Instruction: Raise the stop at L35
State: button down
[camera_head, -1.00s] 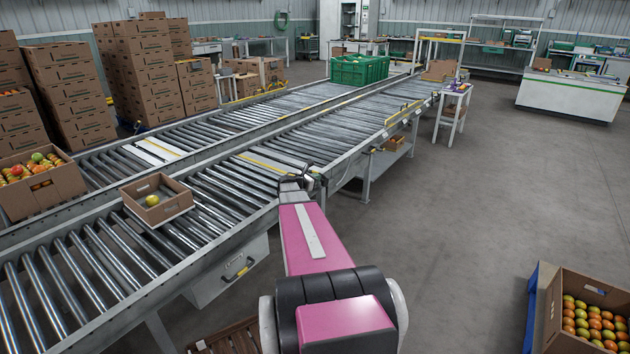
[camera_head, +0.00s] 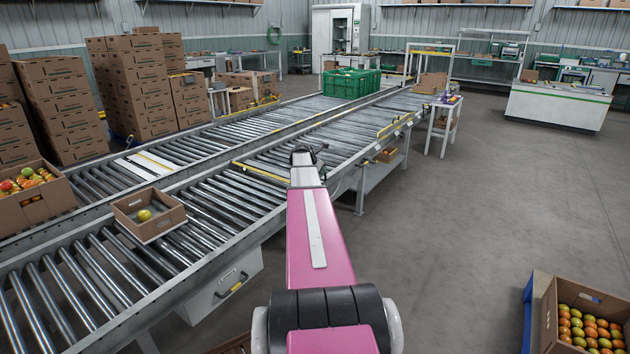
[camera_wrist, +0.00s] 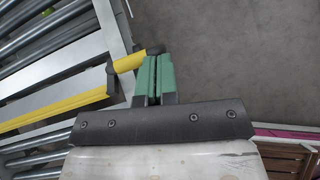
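A yellow stop bar (camera_head: 262,173) lies across the rollers of the near conveyor lane, just left of my gripper. In the wrist view the yellow bar (camera_wrist: 58,111) runs in from the left, low over the rollers. A short yellow handle (camera_wrist: 128,62) with black ends lies at the conveyor's edge, beside and partly behind my fingertips. My gripper (camera_wrist: 154,62) has its green fingers together with only a thin line between them; I see nothing clearly held. Contact with the handle cannot be told. In the head view my wrist hides the fingers. No L35 label is readable.
An open carton with one fruit (camera_head: 130,208) sits on the near lane. Green crates (camera_head: 350,83) stand farther along the conveyor. Another yellow bar (camera_head: 396,125) is on the right edge. A carton of tomatoes (camera_head: 548,316) stands at lower right.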

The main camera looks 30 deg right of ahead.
jog(key=w+d+f+g+y, duration=0.1)
jog(key=w+d+y, duration=0.2)
jog(key=d, duration=0.5)
jog(key=w+d+f+g+y, duration=0.2)
jog(key=w+d+y, duration=0.2)
jog(key=d, duration=0.5)
jog(key=shift+f+n+y, duration=0.25)
jog(key=shift+n+y, duration=0.15)
jog(key=shift+y, duration=0.1)
jog(key=shift+d, duration=0.15)
